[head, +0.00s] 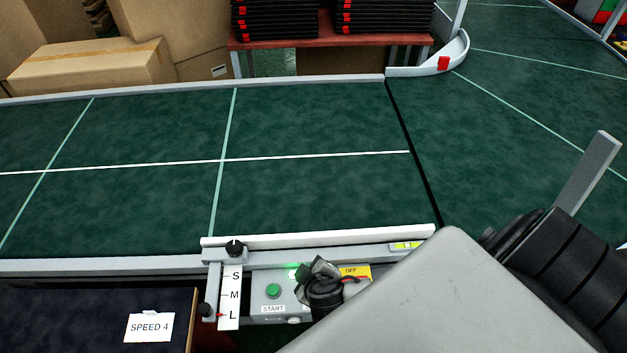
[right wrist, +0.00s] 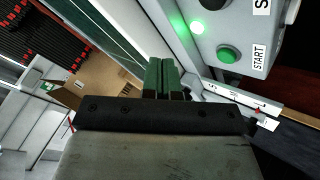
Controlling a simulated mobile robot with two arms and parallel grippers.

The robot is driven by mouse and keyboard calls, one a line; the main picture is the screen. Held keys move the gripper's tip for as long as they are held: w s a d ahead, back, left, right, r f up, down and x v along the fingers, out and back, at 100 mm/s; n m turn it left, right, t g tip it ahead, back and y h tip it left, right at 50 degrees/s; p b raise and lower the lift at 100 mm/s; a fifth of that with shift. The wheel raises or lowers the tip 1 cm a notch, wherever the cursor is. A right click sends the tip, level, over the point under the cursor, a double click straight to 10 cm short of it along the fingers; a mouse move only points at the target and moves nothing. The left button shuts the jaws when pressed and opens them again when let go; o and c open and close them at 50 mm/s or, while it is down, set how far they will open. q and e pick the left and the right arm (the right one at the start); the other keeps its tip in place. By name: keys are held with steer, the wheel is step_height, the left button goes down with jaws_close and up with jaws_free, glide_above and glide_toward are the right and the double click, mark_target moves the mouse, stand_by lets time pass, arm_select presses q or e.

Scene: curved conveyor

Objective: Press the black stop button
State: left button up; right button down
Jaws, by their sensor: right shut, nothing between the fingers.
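The grey control box (head: 258,307) is at the conveyor's front edge in the head view, with a green START button (head: 273,291) and a lit green lamp (head: 293,273). My right gripper (head: 316,268) is over its right part and hides the black stop button there. In the right wrist view the START button (right wrist: 228,53) and lamp (right wrist: 197,27) show ahead of and to the right of my shut, empty right gripper (right wrist: 160,64). A dark round edge, apparently the stop button (right wrist: 203,2), is cut off at the top. My left gripper is not in view.
The green conveyor belt (head: 150,130) is empty behind the box. An S-M-L scale (head: 229,298) with black knobs stands left of the box. A yellow OFF label (head: 356,271) is partly covered. A dark box with a SPEED 4 card (head: 149,327) is front left.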

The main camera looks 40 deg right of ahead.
step_height(320, 180, down, 5)
steer(key=b, duration=0.4)
steer(key=shift+f, duration=0.1)
steer(key=shift+f+b, duration=0.5)
steer(key=shift+f, duration=0.15)
steer(key=shift+f, duration=0.1)
stand_by(1.1)
steer(key=shift+f, duration=0.3)
steer(key=shift+f+b, duration=0.3)
steer(key=shift+f, duration=0.15)
stand_by(0.6)
steer(key=shift+r, duration=0.1)
steer(key=shift+r+p, duration=0.75)
steer(key=shift+p, duration=0.15)
